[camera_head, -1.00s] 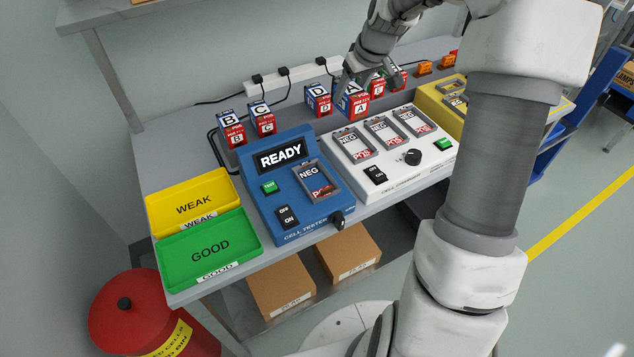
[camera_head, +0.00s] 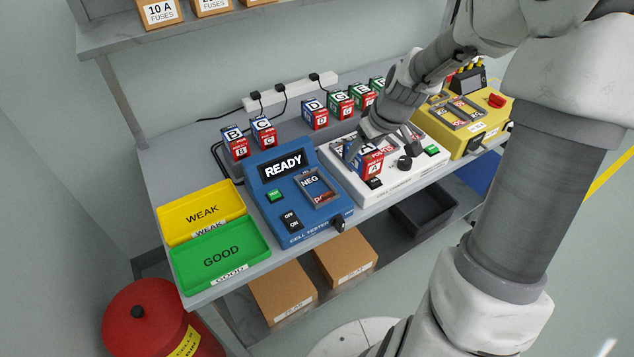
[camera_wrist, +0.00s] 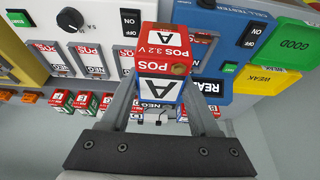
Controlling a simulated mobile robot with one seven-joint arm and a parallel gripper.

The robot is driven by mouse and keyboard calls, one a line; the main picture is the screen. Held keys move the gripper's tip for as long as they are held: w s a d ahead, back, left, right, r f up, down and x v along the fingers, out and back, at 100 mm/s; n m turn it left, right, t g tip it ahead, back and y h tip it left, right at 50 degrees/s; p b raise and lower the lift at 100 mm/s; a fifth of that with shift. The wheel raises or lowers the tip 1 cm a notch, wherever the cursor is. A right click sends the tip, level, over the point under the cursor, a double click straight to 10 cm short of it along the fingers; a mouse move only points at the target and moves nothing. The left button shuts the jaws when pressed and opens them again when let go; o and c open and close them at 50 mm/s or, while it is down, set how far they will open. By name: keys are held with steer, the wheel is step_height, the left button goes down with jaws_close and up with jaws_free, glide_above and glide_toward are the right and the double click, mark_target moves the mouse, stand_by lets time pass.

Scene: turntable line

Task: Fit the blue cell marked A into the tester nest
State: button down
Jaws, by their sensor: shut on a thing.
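The blue cell marked A (camera_head: 370,165) has a red POS end and a white A label. My gripper (camera_head: 382,142) is shut on it and holds it over the white charger's left part. In the wrist view the cell (camera_wrist: 163,72) sits between my two fingers, its red POS end toward the top of the picture. The tester nest (camera_head: 317,188) is the framed slot, marked NEG and POS, in the blue cell tester (camera_head: 284,222), left of the held cell. The nest is empty. The tester's screen reads READY.
Cells B (camera_head: 235,142) and C (camera_head: 264,132) stand behind the tester; D (camera_head: 316,115) and green-topped cells stand farther right. The yellow WEAK tray (camera_head: 200,213) and green GOOD tray (camera_head: 222,255) are left. The white charger (camera_head: 400,175) is right of the tester.

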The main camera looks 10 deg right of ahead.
glide_above(317, 189)
step_height(317, 189, down, 6)
steer(key=shift+a+f+b, duration=0.1)
steer(key=shift+f+b, duration=0.05)
steer(key=shift+b, duration=0.25)
steer(key=shift+w+f, duration=0.1)
steer(key=shift+f, duration=1.95)
steer(key=shift+f+b, duration=0.2)
steer(key=shift+b, duration=0.1)
steer(key=shift+c, duration=0.6)
jaws_free()
steer(key=shift+r, duration=0.1)
steer(key=shift+r+p, duration=0.3)
steer(key=shift+r, duration=0.2)
steer(key=p+v, duration=0.1)
steer(key=v, duration=1)
steer(key=shift+s, duration=0.25)
